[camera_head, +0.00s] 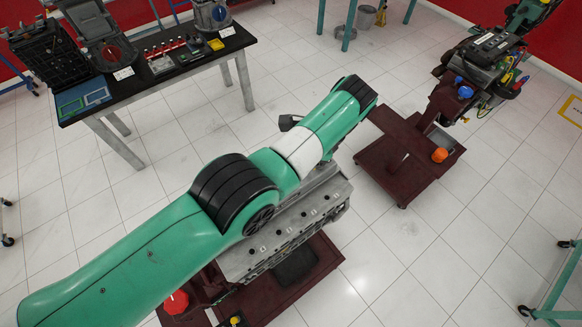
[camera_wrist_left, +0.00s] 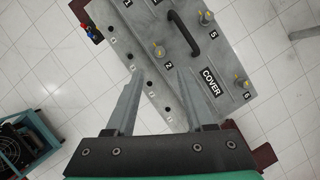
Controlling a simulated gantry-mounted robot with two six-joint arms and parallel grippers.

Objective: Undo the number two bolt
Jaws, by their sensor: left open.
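My left gripper (camera_wrist_left: 160,70) is open and empty. I cannot tell the height of the fingers above the cover. In the head view the grey engine (camera_head: 285,235) is partly covered by my green left arm, and the bolt and gripper are hidden. My right gripper is not in view.
A black handle (camera_wrist_left: 197,38) and bolts by labels 5 (camera_wrist_left: 206,18) and 6 (camera_wrist_left: 242,82) rise from the cover nearby. The engine's dark red stand (camera_head: 325,252) is below. Another dark red stand (camera_head: 390,155) and a black table (camera_head: 160,72) stand apart, with open tiled floor around.

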